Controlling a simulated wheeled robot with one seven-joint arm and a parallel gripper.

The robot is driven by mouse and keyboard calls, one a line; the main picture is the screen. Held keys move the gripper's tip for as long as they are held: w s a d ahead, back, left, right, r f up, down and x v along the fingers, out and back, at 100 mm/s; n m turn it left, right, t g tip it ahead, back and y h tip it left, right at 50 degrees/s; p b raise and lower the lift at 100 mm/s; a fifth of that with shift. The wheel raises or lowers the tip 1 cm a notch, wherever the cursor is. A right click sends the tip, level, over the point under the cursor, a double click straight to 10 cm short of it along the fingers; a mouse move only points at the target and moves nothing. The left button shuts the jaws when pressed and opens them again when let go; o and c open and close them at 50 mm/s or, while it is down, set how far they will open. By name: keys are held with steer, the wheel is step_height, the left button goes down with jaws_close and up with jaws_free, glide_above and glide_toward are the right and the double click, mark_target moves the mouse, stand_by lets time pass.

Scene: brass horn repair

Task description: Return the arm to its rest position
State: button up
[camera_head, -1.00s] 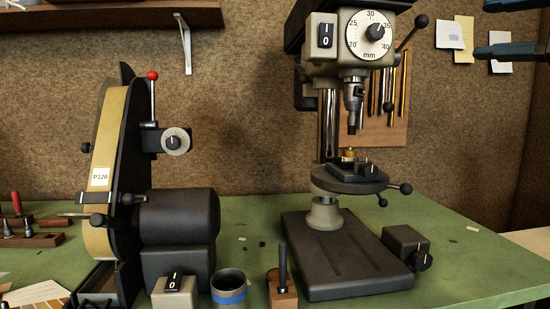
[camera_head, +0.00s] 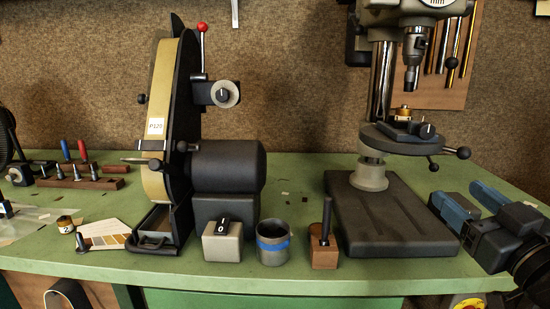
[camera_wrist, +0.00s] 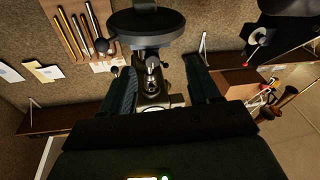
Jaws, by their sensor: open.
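My gripper (camera_head: 457,195) is at the right of the head view, low over the right end of the green bench, beside the drill press base. Its two blue-grey fingers are apart with nothing between them. In the wrist view the fingers stand apart (camera_wrist: 160,85), with the drill press (camera_wrist: 150,60) showing between and beyond them, upside down. The drill press (camera_head: 390,205) stands left of the gripper in the head view. I cannot tell whether the gripper touches anything on the bench.
A belt grinder (camera_head: 225,166) stands left on the bench (camera_head: 300,280). In front are a switch box (camera_head: 222,242), a blue-banded cup (camera_head: 272,246) and a wooden block with a dark pin (camera_head: 324,250). A small brass part (camera_head: 403,112) sits on the press table. Tools lie far left.

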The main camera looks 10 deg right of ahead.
steer(key=s+a+f+m+g+h, duration=0.1)
steer(key=s+a+f, duration=0.2)
steer(key=f, duration=0.3)
steer(key=s+a+f+m+g, duration=0.1)
steer(key=s+a+f+m, duration=0.15)
steer(key=a+f, duration=0.2)
steer(key=s+a+f+n+g+y, duration=0.1)
steer(key=s+a+f, duration=0.2)
steer(key=s, duration=0.6)
steer(key=s+a+f+y, duration=0.1)
steer(key=s+a+f, duration=0.2)
steer(key=s, duration=0.6)
steer(key=s+a+f+n+g+y, duration=0.1)
steer(key=s+a+f, duration=0.2)
steer(key=s, duration=0.6)
steer(key=shift+n+g, duration=0.3)
steer(key=shift+n, duration=0.05)
